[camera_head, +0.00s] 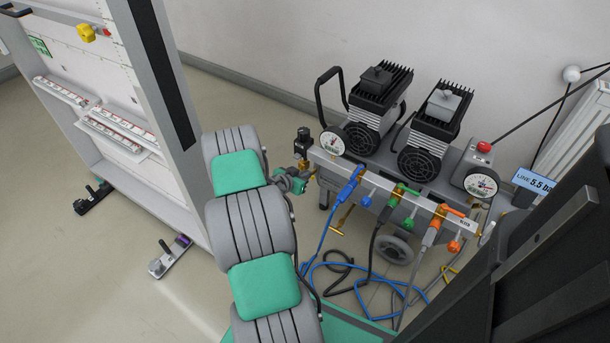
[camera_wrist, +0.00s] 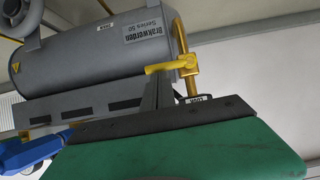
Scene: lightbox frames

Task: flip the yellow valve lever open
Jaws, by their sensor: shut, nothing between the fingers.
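The yellow valve lever (camera_wrist: 170,67) shows in the wrist view as a short bar reaching left from a yellow valve and pipe at the end of the grey tank. My gripper (camera_wrist: 158,82) is shut and empty. Its dark fingertips are just below the lever in the picture, and I cannot tell whether they touch it. In the head view my gripper (camera_head: 291,181) is at the left end of the compressor, beside brass fittings (camera_head: 303,166). The lever is not clear there.
The grey tank (camera_wrist: 95,58) fills the wrist view's upper left, its lettering upside down. The compressor (camera_head: 375,105) stands by the wall with gauges, hose couplings and a blue hose (camera_head: 322,240) looping on the floor. A white rack (camera_head: 120,130) stands left of my arm.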

